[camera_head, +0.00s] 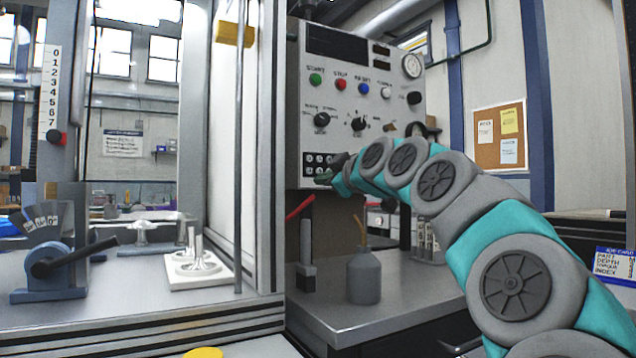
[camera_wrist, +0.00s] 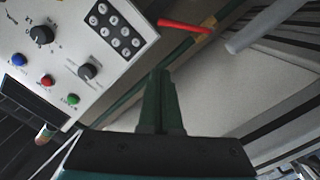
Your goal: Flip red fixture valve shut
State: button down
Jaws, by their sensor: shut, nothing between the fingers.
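The red valve lever (camera_head: 299,208) slants up to the right above a grey upright fixture (camera_head: 306,262) on the bench, below the control panel. In the wrist view the red lever (camera_wrist: 185,26) shows at the upper right, beyond my fingertips and apart from them. My gripper (camera_head: 324,179) is in front of the panel's lower edge, above and to the right of the lever. In the wrist view my gripper (camera_wrist: 161,75) has its dark green fingers together, with nothing between them. The lever's pivot is not clear in either view.
The control panel (camera_head: 345,110) with buttons, knobs and a keypad stands close behind my gripper. A grey oil can (camera_head: 365,278) stands right of the fixture. A machine enclosure post (camera_head: 262,150) bounds the left side. Bare bench top (camera_head: 330,312) lies in front.

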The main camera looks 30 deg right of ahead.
aim_at(312, 198)
jog(key=w+d+f+p, duration=0.1)
jog(key=w+f, duration=0.2)
jog(key=w, duration=0.7)
jog(key=shift+w+d+f+m+p, duration=0.15)
jog(key=shift+w+f+m+p, duration=0.1)
jog(key=shift+m+p, duration=0.15)
jog(key=shift+f, duration=0.1)
jog(key=shift+d+f+b, duration=0.4)
jog(key=shift+f+b, duration=0.05)
jog(key=shift+b, duration=0.4)
jog(key=shift+r, duration=0.1)
